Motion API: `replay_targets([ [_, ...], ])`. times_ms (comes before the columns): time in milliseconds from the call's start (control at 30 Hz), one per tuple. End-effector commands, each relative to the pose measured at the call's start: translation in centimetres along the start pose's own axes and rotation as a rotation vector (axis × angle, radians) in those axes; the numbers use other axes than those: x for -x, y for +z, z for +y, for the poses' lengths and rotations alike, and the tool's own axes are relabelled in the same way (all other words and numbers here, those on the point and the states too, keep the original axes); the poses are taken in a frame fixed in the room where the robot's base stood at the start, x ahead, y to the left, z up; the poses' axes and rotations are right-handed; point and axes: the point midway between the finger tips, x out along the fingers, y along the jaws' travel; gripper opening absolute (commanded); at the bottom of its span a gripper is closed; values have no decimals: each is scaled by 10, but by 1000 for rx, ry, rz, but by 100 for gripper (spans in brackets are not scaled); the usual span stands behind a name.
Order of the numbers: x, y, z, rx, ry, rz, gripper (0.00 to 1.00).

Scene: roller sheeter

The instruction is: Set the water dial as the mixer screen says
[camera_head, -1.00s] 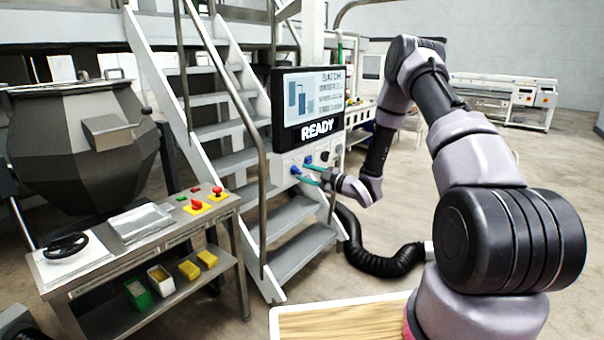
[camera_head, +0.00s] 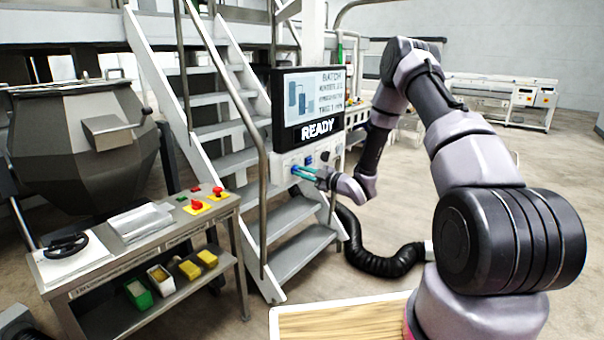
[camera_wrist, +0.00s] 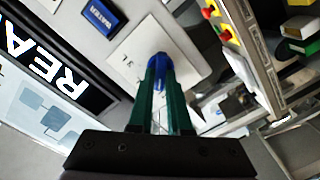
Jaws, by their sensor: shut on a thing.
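The blue water dial (camera_wrist: 158,59) stands on a white plate below the mixer screen. My gripper (camera_head: 299,172) is at the panel, its green fingers shut on the dial. In the wrist view the fingers (camera_wrist: 159,72) press on both sides of the dial and hide most of it; its pointing direction against the scale cannot be told. A blue label reading WATER (camera_wrist: 103,16) sits beside the plate. The mixer screen (camera_head: 313,99) shows BATCH, several lines of text too small to read surely, and a large READY.
A dark knob (camera_head: 324,156) is on the same panel, right of my gripper. Metal stairs with a handrail (camera_head: 262,190) stand just left of the panel. A control table (camera_head: 150,240) with red buttons is at left. A black hose (camera_head: 385,262) lies on the floor below.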

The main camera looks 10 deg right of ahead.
Motion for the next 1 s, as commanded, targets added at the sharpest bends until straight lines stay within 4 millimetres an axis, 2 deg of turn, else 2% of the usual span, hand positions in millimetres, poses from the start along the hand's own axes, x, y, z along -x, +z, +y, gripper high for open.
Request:
replay_targets([
  [267, 1, 1, 1, -151, 2, 0, 0],
  [800, 1, 2, 4, -585, 2, 0, 0],
  [1000, 1, 2, 4, -687, 1, 0, 0],
])
